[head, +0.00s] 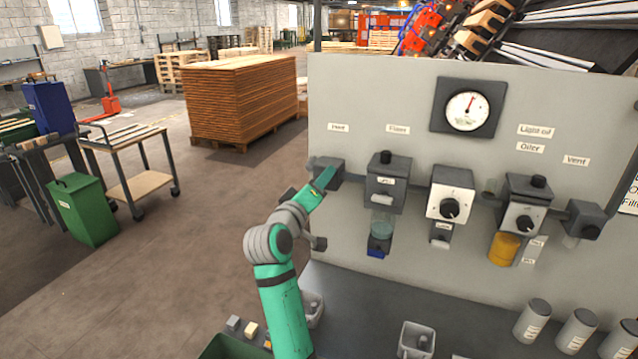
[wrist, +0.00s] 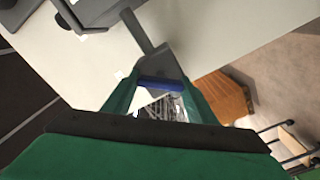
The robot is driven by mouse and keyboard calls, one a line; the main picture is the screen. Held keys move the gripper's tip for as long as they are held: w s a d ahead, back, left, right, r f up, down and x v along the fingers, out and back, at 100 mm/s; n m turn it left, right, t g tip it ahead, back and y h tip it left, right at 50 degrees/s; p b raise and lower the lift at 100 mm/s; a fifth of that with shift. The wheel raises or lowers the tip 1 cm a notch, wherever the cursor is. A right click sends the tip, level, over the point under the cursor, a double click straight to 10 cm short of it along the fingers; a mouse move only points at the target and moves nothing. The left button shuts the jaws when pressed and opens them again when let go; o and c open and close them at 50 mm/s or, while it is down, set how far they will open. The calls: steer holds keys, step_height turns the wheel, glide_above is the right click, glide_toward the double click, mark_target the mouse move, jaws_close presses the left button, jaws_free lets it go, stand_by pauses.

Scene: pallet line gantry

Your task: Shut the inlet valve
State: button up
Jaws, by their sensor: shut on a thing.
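The inlet valve (head: 322,162) is a dark grey block at the left end of the upright grey panel (head: 400,85), under a small label. My gripper (head: 325,180) reaches up to it from the lower left and covers part of it. In the wrist view the valve's grey body (wrist: 163,62) lies just beyond my fingertips. A blue bar, seemingly the valve's handle (wrist: 160,85), lies across between the two green fingers of my gripper (wrist: 160,97), which are shut on it. The handle's angle to the pipe cannot be told in the head view.
Right of the valve stand a filter unit (head: 388,183), a regulator with a black knob (head: 450,193), an oiler with an amber bowl (head: 505,247) and a vent block (head: 583,220). A round gauge (head: 468,110) sits above. Grey canisters (head: 532,320) stand on the bench below.

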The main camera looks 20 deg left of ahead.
steer(key=n, duration=0.3)
steer(key=shift+a+f+n, duration=0.1)
steer(key=shift+n, duration=0.3)
steer(key=shift+a+n, duration=0.1)
steer(key=shift+n, duration=1.8)
steer(key=shift+f, duration=0.1)
